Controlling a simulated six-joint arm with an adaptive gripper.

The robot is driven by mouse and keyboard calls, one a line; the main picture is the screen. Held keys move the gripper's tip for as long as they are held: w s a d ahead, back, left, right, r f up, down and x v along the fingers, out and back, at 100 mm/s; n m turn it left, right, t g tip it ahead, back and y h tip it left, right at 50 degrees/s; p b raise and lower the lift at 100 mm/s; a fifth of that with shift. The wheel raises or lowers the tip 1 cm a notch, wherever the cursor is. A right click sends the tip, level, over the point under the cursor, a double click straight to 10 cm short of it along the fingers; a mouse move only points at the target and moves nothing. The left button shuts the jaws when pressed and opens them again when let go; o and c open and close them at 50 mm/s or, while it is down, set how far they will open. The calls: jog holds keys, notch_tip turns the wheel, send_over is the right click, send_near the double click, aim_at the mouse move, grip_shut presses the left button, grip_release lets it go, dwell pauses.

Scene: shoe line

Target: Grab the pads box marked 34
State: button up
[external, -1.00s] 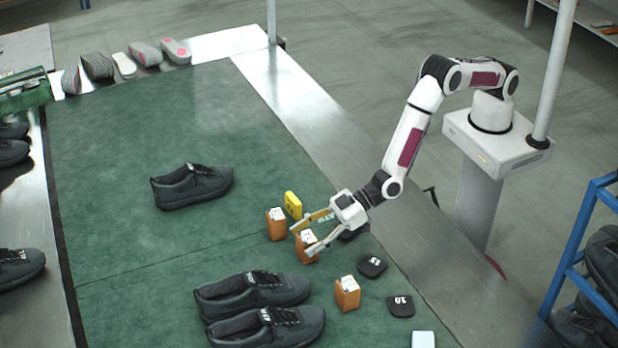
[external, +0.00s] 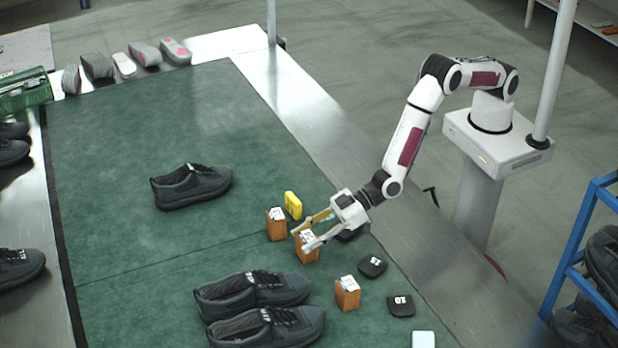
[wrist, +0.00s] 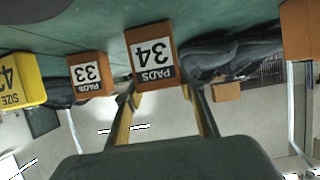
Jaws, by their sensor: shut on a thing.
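The pads box marked 34 (wrist: 152,55) is orange with a white and black label, which looks upside down in the wrist view. In the external view this small orange box (external: 306,252) stands upright on the green mat (external: 130,130). My gripper (external: 301,238) is shut on it, one finger on each side. The fingers also show in the wrist view (wrist: 160,88), reaching to the box. I see no clear gap under the box.
Another orange box (external: 347,293), black labelled pieces (external: 372,265) and dark shoes (external: 265,328) lie nearer the front. The mat's far part is clear.

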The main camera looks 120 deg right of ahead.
aim_at(307, 236)
jog(key=shift+r, duration=4.9)
